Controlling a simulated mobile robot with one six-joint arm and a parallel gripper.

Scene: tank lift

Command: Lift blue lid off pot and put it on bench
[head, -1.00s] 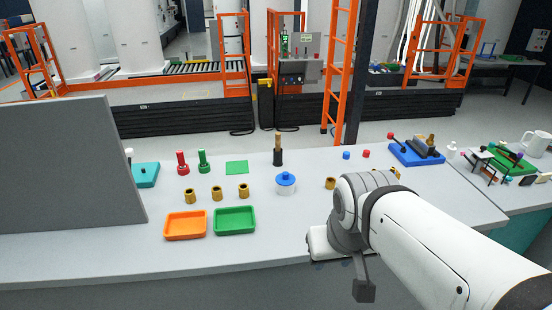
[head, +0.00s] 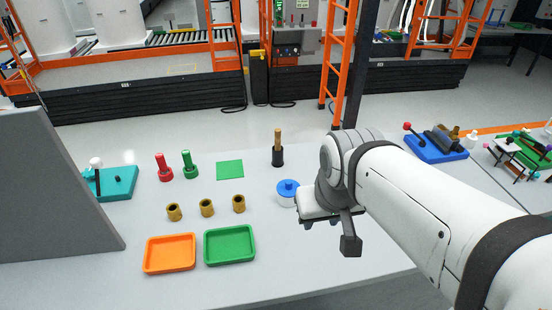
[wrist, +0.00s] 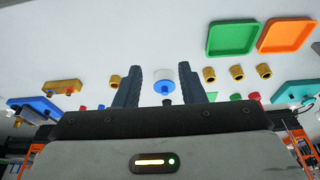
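The white pot (head: 286,200) stands on the grey bench (head: 130,215), with the blue lid (head: 288,186) on top. In the wrist view, the pot (wrist: 163,71) and the blue lid (wrist: 166,87) appear between the two dark fingers, beyond them and apart from them. My gripper (wrist: 161,88) is open and empty in that view. In the head view, my wrist is just right of the pot and covers its right edge; the fingers are mostly hidden there.
An orange tray (head: 170,253) and a green tray (head: 230,245) lie at the front. Several brass rings (head: 207,208) stand behind them. A dark post with a brass top (head: 277,150) stands behind the pot. A grey panel (head: 50,190) blocks the left. Bare bench lies in front of the pot.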

